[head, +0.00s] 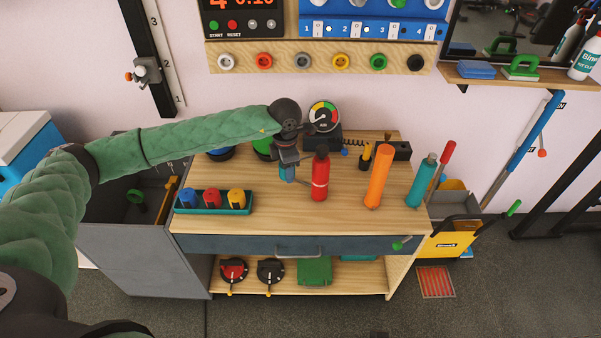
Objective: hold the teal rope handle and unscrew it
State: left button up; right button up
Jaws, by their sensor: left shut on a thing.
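My left gripper (288,162) points down over the wooden table top, left of the red handle. It is shut on a small teal-blue piece (288,174), mostly hidden by the jaws; I cannot tell whether it is a rope handle. A red handle (320,178) stands upright close to the right of the gripper. An orange handle (379,176) stands farther right, leaning a little. A teal handle (421,182) leans at the table's right edge, apart from the gripper. My right gripper is out of view.
The wooden table (290,218) has a blue drawer (240,245) in front. A teal tray (213,209) with red, blue and yellow pieces lies left. A round gauge (323,116) stands behind the gripper. The front of the table top is clear.

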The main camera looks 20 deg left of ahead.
pick_arm(q)
jog(key=w+a+f+n, duration=0.15)
jog(key=w+n, duration=0.25)
jog(key=n, duration=1)
jog(key=w+a+f+n, duration=0.1)
jog(key=w+a+n, duration=0.3)
jog(key=n, duration=1)
jog(key=f, duration=0.6)
jog(key=d+f+p, duration=0.1)
jog(key=f, duration=0.2)
jog(key=shift+w+d+f, duration=0.1)
jog(key=shift+w, duration=0.2)
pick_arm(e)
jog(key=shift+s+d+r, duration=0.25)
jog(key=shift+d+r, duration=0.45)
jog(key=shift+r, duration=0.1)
pick_arm(q)
jog(key=shift+f, duration=0.1)
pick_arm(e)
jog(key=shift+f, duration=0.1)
pick_arm(q)
jog(key=o, duration=1.1)
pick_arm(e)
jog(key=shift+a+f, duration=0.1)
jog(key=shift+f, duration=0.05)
